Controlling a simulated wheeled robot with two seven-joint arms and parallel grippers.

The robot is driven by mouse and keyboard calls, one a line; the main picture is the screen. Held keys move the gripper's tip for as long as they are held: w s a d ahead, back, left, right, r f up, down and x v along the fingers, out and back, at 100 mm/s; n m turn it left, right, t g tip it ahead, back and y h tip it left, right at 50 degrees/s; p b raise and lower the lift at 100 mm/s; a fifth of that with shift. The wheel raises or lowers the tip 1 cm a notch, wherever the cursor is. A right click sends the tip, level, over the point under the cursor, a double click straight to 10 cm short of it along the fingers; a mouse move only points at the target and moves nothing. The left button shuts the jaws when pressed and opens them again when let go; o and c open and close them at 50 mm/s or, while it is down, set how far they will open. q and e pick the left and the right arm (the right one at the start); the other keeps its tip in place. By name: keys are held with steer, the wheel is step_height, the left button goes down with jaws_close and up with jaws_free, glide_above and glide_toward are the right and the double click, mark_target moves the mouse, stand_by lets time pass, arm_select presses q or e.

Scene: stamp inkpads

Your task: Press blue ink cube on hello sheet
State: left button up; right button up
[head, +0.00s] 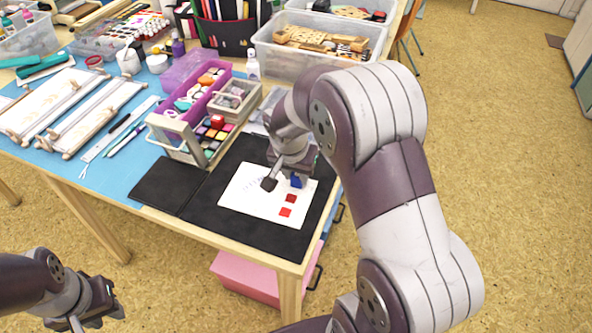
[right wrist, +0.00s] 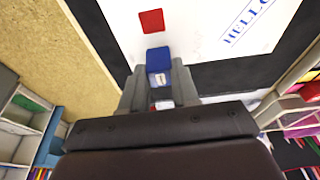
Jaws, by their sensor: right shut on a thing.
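The white hello sheet (head: 250,205) lies on a black mat at the table's front corner, with two red square prints (head: 285,212). In the right wrist view, blue HELLO lettering (right wrist: 250,20) and a red print (right wrist: 151,21) show on it. My right gripper (head: 284,184) is over the sheet, shut on the blue ink cube (right wrist: 159,58). My left gripper (head: 97,314) is open and empty, off the table's front edge.
A wooden tray (head: 181,150) with several coloured ink cubes (head: 215,128) stands behind the black mat (head: 235,226). A purple bin (head: 216,82) and clear boxes stand farther back. Scroll frames (head: 70,105) and pens lie at left. A pink box (head: 245,276) is under the table.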

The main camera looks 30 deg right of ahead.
steer(key=shift+r, duration=0.45)
step_height(320, 180, up, 6)
steer(key=p, duration=0.5)
steer(key=shift+f, duration=0.15)
steer(key=shift+f, duration=0.1)
